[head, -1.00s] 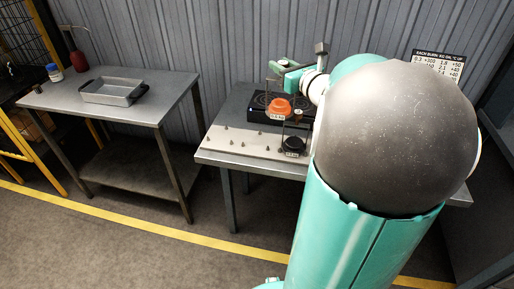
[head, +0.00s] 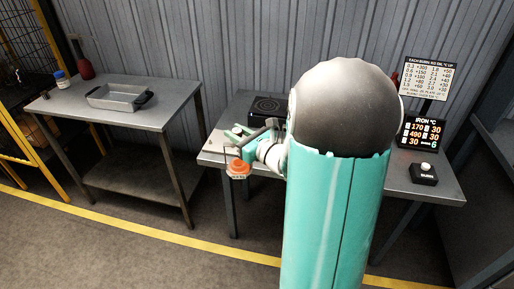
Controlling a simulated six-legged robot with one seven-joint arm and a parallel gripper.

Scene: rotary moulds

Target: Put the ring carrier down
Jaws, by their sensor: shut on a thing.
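My gripper (head: 238,138) is at the front left of the right-hand table. It is shut on the ring carrier, a thin frame whose bar and wires are small and hard to make out. An orange round piece (head: 238,168) with a small pale label hangs below the gripper. It appears at or just beyond the table's front edge; I cannot tell whether it touches anything. My own arm hides much of the table's middle, including any black round piece there.
A black hot plate (head: 265,107) sits at the back of the right-hand table (head: 444,190). A lit display (head: 421,133), a printed sign (head: 427,78) and a button box (head: 424,174) are at its right. A grey tray (head: 116,97) rests on the left-hand table (head: 66,107).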

